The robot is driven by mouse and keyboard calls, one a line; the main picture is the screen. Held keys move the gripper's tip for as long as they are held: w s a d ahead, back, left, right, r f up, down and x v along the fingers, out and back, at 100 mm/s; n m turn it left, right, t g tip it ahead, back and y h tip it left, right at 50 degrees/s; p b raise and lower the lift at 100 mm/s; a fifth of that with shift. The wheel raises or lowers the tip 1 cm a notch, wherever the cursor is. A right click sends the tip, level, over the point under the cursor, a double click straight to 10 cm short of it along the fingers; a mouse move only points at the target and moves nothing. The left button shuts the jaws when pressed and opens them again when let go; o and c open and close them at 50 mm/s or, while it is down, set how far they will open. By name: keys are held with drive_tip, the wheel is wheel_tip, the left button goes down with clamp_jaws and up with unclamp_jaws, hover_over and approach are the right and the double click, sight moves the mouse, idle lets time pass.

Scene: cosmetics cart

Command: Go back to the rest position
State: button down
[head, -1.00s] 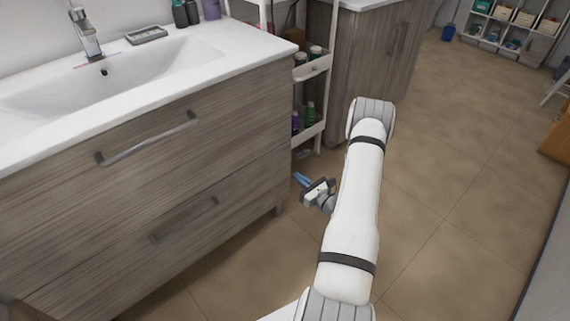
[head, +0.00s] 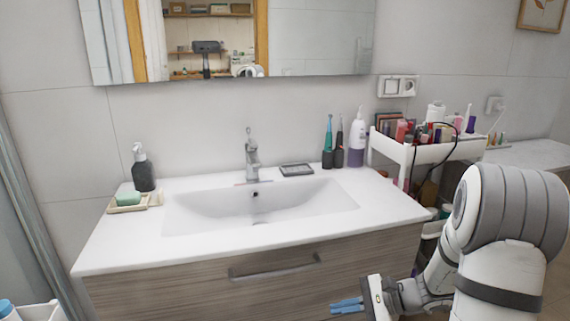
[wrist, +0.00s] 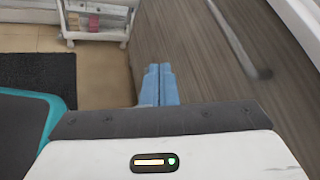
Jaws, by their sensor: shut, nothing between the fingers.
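My gripper (head: 346,305) is low at the bottom of the head view, in front of the wooden vanity drawer. Its blue fingers point left. In the wrist view the two blue fingers (wrist: 158,85) lie side by side, closed together, with nothing between them. The wooden cabinet front (wrist: 205,60) is to their right, with a small gap that I cannot measure.
The white sink counter (head: 130,245) holds a soap dispenser (head: 143,168), a green soap (head: 128,198) and toothbrushes. A white cart (head: 400,150) full of cosmetics stands to its right. A dark mat (wrist: 40,68) and a teal-edged object (wrist: 58,115) show in the wrist view.

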drive_tip(key=s+r+n+h+p, duration=0.5)
drive_tip(key=s+r+n+h, duration=0.1)
drive_tip(key=r, duration=0.4)
drive_tip(key=s+d+r+n+h+p, duration=0.1)
drive_tip(key=s+r+n+h+p, duration=0.4)
drive_tip(key=s+r, duration=0.5)
drive_tip(key=r+n+h, duration=0.1)
drive_tip(key=n+h, duration=0.1)
drive_tip(key=n, duration=0.1)
drive_tip(key=shift+s+d+r, duration=0.15)
drive_tip(key=shift+s+d, duration=0.1)
drive_tip(key=shift+s, duration=0.1)
